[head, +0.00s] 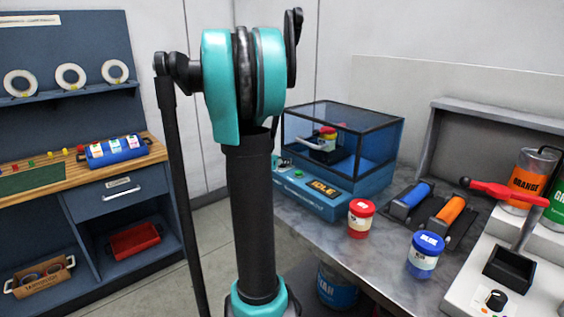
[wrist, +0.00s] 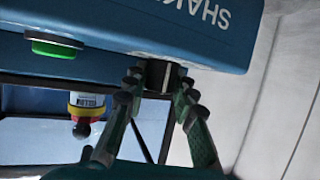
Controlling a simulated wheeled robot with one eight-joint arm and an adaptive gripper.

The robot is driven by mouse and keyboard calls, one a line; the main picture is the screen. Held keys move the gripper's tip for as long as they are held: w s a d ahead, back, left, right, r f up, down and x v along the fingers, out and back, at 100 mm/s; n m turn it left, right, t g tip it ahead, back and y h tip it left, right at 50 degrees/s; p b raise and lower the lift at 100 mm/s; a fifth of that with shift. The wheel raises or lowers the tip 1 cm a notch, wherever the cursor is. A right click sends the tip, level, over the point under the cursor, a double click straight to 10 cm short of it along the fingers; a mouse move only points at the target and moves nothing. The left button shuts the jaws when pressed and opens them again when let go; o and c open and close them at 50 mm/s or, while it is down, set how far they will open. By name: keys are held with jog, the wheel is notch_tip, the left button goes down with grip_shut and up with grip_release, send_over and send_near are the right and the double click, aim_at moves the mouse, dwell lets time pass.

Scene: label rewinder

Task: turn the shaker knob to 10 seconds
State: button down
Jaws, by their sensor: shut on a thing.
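The blue shaker (head: 308,194) stands on the grey bench, and its display reads IDLE. In the wrist view its blue front panel (wrist: 120,30) fills the top, with the lettering upside down. The dark shaker knob (wrist: 158,76) with a pale face sits on that panel. My gripper (wrist: 157,82) has one finger on each side of the knob and is shut on it. The knob's pointer and scale cannot be read here. In the head view, my arm hides much of the area around the knob.
A green button (wrist: 54,47) is on the panel beside the knob. A yellow-labelled jar (head: 327,137) stands inside the shaker's clear chamber. A red jar (head: 361,218) and a blue jar (head: 424,255) stand on the bench in front, near two rollers (head: 410,200).

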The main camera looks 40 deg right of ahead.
jog(key=shift+n+t+y, duration=0.7)
jog(key=shift+n+t, duration=0.5)
jog(key=shift+t, duration=0.1)
jog(key=c, duration=1.2)
grip_release()
jog(key=shift+w+m+g+h, duration=0.15)
jog(key=shift+m+g+h, duration=0.35)
jog(key=shift+m+g, duration=0.55)
jog(key=m+g+h, duration=0.1)
jog(key=m+g, duration=0.4)
jog(key=g, duration=0.1)
jog(key=shift+m+g, duration=0.25)
jog(key=s+v, duration=0.1)
jog(key=v, duration=1.6)
jog(key=shift+w+a, duration=0.3)
jog(key=shift+w, duration=0.05)
